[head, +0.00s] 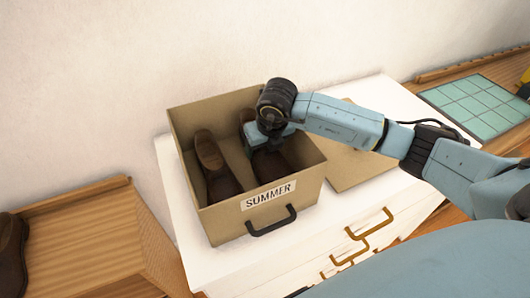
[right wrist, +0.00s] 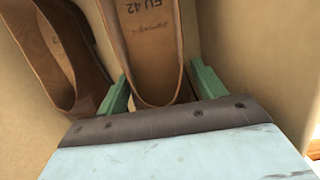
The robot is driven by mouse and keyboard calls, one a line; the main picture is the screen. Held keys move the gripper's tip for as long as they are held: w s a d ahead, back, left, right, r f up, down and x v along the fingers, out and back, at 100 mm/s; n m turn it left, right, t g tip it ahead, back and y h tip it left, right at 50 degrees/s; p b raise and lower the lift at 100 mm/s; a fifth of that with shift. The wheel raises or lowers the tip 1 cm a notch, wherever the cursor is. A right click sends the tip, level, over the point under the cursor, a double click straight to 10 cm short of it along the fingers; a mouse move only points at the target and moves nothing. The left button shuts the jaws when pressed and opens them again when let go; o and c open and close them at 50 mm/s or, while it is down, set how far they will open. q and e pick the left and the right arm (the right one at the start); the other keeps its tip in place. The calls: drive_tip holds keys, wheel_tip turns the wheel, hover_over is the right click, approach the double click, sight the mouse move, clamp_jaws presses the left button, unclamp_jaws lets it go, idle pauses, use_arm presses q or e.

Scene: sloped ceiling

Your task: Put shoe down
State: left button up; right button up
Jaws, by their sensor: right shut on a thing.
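A tan box (head: 225,225) labelled SUMMER stands open on a white dresser. One brown shoe (head: 217,168) lies in its left half; it also shows in the right wrist view (right wrist: 88,75). A second brown shoe (head: 275,172) is in the right half, partly hidden by my right gripper. My right gripper (right wrist: 160,92) reaches down into the box and is shut on the heel end of this second shoe (right wrist: 165,88), marked EU 42 inside. I cannot tell whether that shoe touches the box floor. My left gripper is not in view.
A tan lid (head: 355,172) lies on the white dresser (head: 175,185) right of the box. A wooden unit (head: 100,235) with a dark brown shoe (head: 12,255) stands at the left. A green tiled mat (head: 475,105) lies at the far right. The wall is close behind the box.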

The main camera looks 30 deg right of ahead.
drive_tip(key=shift+f, duration=1.5)
drive_tip(key=o, duration=1.3)
drive_tip(key=shift+r, duration=0.1)
drive_tip(key=v, duration=1.2)
drive_tip(key=shift+s, duration=0.1)
